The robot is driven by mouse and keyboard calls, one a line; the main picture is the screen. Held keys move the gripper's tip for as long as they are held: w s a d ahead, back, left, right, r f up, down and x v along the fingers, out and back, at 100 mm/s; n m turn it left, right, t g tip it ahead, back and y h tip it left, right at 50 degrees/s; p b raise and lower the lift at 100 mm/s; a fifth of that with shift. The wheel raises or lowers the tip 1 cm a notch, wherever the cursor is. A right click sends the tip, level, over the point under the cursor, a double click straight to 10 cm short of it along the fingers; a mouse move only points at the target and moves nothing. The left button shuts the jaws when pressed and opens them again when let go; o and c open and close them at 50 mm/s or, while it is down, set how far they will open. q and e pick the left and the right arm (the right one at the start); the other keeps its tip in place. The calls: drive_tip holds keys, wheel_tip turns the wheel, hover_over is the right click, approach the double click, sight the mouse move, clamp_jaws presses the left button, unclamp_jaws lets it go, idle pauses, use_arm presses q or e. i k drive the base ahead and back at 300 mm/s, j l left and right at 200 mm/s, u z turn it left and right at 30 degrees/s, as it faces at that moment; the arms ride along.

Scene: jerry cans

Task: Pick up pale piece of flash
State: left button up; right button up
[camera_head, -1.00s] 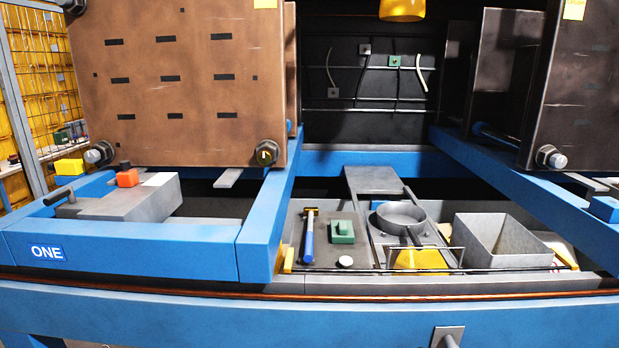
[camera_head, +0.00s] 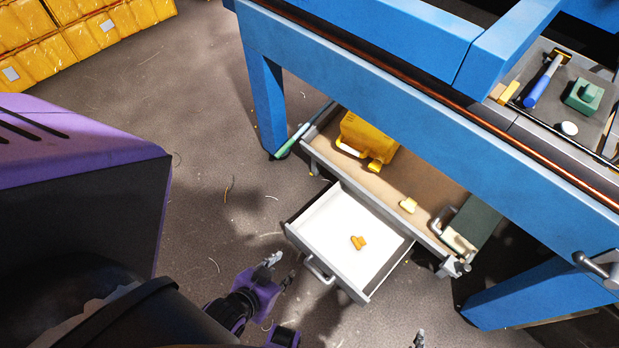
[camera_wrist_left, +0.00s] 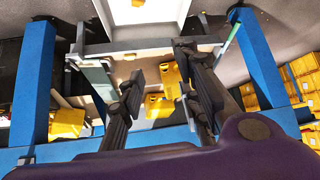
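A pale yellow piece of flash (camera_head: 408,205) lies on the tan board of the lower shelf under the blue bench, in the head view. A darker orange piece (camera_head: 358,243) lies in the white open drawer (camera_head: 335,222) in front of it. My left gripper (camera_head: 281,268) is open and empty, left of the drawer and its handle, apart from both pieces. In the left wrist view its fingers (camera_wrist_left: 163,92) stand wide apart with nothing between them. Only what looks like a fingertip of my right gripper (camera_head: 419,339) shows at the bottom edge of the head view.
A yellow jerry can (camera_head: 368,138) stands at the back left of the shelf. A dark green case (camera_head: 470,225) with a handle is at its right end. Blue bench legs (camera_head: 264,105) flank the shelf. The bench beam overhangs it.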

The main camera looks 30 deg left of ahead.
sight(409, 205)
drive_tip(key=l+u, duration=0.1)
drive_tip(key=u, duration=0.4)
drive_tip(key=l+u, duration=0.1)
drive_tip(key=u, duration=0.4)
drive_tip(key=k+u, duration=0.1)
drive_tip(key=u, duration=0.4)
drive_tip(key=k+l, duration=0.95)
drive_tip(key=k+z, duration=0.1)
drive_tip(key=z, duration=0.7)
